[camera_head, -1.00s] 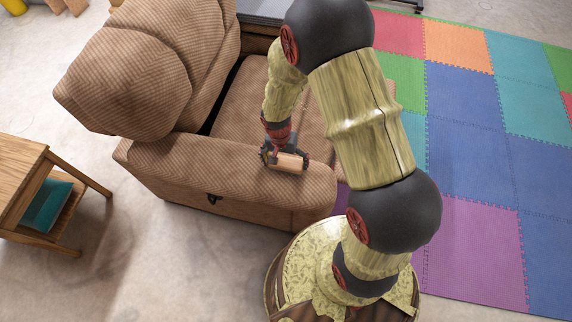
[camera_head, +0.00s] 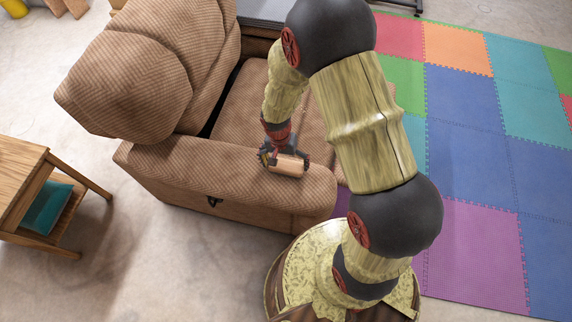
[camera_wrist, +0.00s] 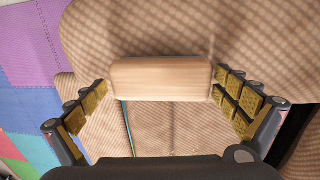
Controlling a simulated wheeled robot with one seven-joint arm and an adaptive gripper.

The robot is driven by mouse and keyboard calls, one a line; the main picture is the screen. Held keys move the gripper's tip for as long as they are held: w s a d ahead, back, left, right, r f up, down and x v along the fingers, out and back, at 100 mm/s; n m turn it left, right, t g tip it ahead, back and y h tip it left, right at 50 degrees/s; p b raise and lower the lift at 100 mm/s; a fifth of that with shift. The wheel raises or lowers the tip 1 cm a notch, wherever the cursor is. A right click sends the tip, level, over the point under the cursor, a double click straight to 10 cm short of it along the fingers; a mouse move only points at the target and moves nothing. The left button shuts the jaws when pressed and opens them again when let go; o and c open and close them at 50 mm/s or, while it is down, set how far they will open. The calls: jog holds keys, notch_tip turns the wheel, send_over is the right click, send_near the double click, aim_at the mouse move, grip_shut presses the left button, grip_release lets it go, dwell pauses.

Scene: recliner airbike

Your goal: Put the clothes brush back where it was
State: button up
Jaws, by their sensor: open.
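The clothes brush (camera_head: 288,165) is a light wooden block on the armrest of the brown recliner (camera_head: 240,170). In the wrist view the brush (camera_wrist: 162,78) lies across the picture between the fingers of my gripper (camera_wrist: 165,105). The fingers stand open at its two ends, with the left finger very near one end and the right finger near the other. In the head view my gripper (camera_head: 284,158) is down at the armrest around the brush. The underside of the brush is hidden, and I cannot tell whether the fingers touch it.
A wooden side table (camera_head: 22,185) with a teal item (camera_head: 47,207) on its lower shelf stands at the left. The recliner's backrest (camera_head: 150,70) rises behind the armrest. Coloured foam mats (camera_head: 465,155) cover the floor at the right.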

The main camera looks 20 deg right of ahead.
notch_tip(320, 180, up, 11)
jog(key=p, duration=0.4)
notch_tip(320, 180, up, 18)
jog(key=n+t, duration=0.3)
send_over(283, 163)
jog(key=s, duration=0.2)
jog(key=s+r+n+t+y, duration=0.1)
jog(key=s+r+n+t, duration=0.2)
jog(key=s+r, duration=1)
jog(key=shift+d+r+n, duration=0.4)
jog(key=shift+r+n, duration=0.2)
jog(key=shift+r, duration=0.15)
